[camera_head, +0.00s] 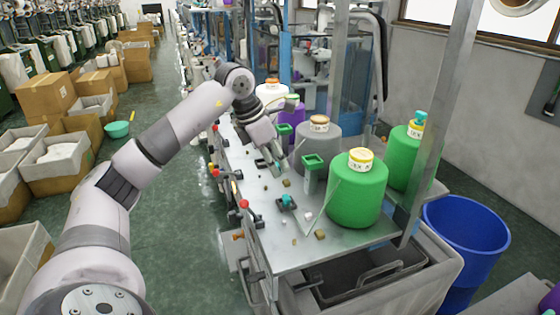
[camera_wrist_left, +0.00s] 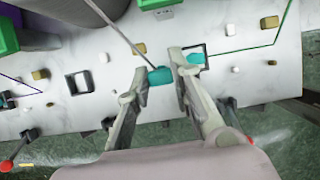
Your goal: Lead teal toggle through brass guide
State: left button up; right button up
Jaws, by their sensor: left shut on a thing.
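My left gripper (camera_head: 276,164) reaches down over the pale work plate from the left. In the left wrist view, its fingers (camera_wrist_left: 158,76) are shut on a teal toggle (camera_wrist_left: 160,75), with a thin grey yarn running up from it. A small brass block (camera_wrist_left: 140,48) lies just beyond the toggle, apparently the brass guide; its opening cannot be made out, and the toggle appears beside it. Another teal piece (camera_wrist_left: 196,57) sits in a dark square frame behind the right finger; it also shows in the head view (camera_head: 287,200). My right gripper is not in view.
Yarn cones stand along the plate's back: green (camera_head: 357,195), grey (camera_head: 318,149) and purple. A green-topped post (camera_head: 313,163) stands close right of the gripper. Several small blocks and dark frames (camera_wrist_left: 78,83) dot the plate. Red-knobbed levers (camera_head: 244,204) line its front edge.

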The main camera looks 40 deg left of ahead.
pick_arm(q)
jog(key=shift+f, duration=0.4)
jog(key=shift+w+f+b, duration=0.2)
jog(key=shift+f+b, duration=0.1)
jog(key=shift+b, duration=0.1)
jog(key=shift+b+x, duration=0.8)
jog(key=shift+x, duration=0.1)
jog(key=shift+s+a+f+b, duration=0.1)
jog(key=shift+s+f+b, duration=0.1)
jog(key=shift+f+b, duration=0.2)
jog(key=shift+w+f+b, duration=0.1)
jog(key=shift+f+b, duration=0.45)
jog(key=shift+f, duration=0.15)
jog(key=shift+f+b, duration=0.6)
jog(key=shift+w+a+r+p, duration=0.1)
jog(key=shift+w+a+p, duration=0.2)
jog(key=shift+a+p, duration=0.25)
jog(key=shift+w+a+p, duration=0.4)
jog(key=shift+a+p, duration=0.05)
jog(key=shift+a, duration=0.35)
jog(key=shift+w+a+p, duration=0.4)
jog(key=shift+a+p, duration=0.05)
jog(key=shift+a, duration=0.3)
jog(key=shift+w+a, duration=0.2)
jog(key=shift+a, duration=0.25)
pick_arm(e)
jog(key=shift+w+f, duration=0.3)
jog(key=shift+f, duration=0.3)
jog(key=shift+w+f, duration=0.25)
jog(key=shift+f, duration=0.35)
